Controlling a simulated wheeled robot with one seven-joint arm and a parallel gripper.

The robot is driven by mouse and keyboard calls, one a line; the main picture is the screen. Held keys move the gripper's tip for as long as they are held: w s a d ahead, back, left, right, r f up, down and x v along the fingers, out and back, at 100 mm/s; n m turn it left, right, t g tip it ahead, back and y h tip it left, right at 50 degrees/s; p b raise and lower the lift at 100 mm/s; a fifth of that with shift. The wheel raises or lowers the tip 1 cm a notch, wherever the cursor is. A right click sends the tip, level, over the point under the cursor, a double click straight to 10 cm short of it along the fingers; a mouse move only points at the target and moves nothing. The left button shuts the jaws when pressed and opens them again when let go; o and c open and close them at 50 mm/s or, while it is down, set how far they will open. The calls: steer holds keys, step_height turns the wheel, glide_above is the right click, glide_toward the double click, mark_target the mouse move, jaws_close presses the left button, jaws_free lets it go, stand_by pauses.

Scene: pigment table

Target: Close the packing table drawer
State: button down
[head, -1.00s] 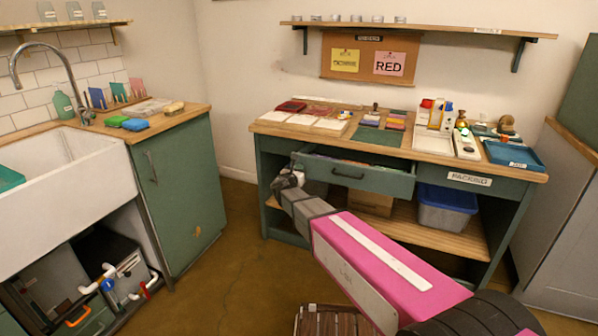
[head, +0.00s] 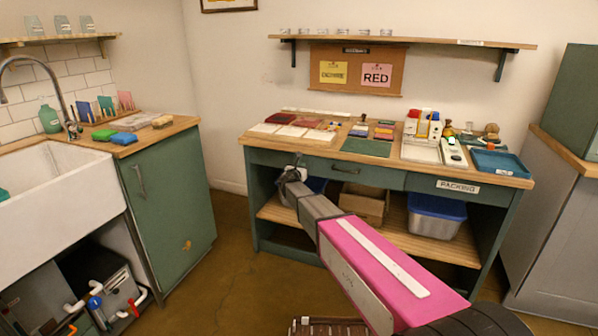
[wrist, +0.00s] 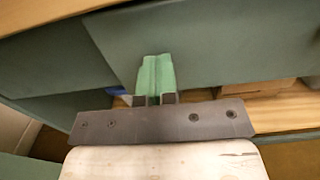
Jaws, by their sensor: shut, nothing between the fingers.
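The packing table (head: 452,198) stands against the back wall, with a green front and a wooden top. Its middle drawer (head: 385,177) has a dark handle (head: 350,170) and looks flush with the table front. In the wrist view the drawer front (wrist: 230,45) fills the upper middle, with a seam at its left edge. My gripper (head: 292,170) is at the drawer's left end. Its green fingers (wrist: 155,75) are together, empty, and pointed at the drawer front; I cannot tell if they touch it.
A cardboard box (head: 362,203) and a blue-lidded bin (head: 435,215) sit on the lower shelf (head: 400,238). Pigment trays and bottles cover the tabletop. A green cabinet (head: 168,195) with a sink stands left, a grey cabinet (head: 560,220) right.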

steer(key=shift+w+d+r, duration=0.1)
steer(key=shift+w, duration=0.4)
steer(key=v, duration=1.5)
steer(key=s+d+f+m+g+h, duration=0.1)
steer(key=s+d+f+m+g, duration=0.25)
steer(key=s+d+m, duration=0.35)
steer(key=s+d+f+m+g, duration=0.2)
steer(key=d+m+g, duration=0.25)
steer(key=d, duration=0.45)
steer(key=s+d+f+m+g+h, duration=0.1)
steer(key=s+d+f+m+g, duration=0.2)
steer(key=s+d+m, duration=0.35)
steer(key=s+d+f+m+g+y, duration=0.2)
steer(key=s+m+g+y, duration=0.1)
steer(key=s+m, duration=0.4)
steer(key=s+d+f+m+g+y, duration=0.2)
steer(key=s+d+m+g+y, duration=0.1)
steer(key=s+m, duration=0.4)
steer(key=s+y, duration=0.1)
steer(key=s, duration=0.1)
steer(key=shift+s+d+f+y, duration=0.3)
steer(key=shift+s+f, duration=0.05)
steer(key=shift+s, duration=0.05)
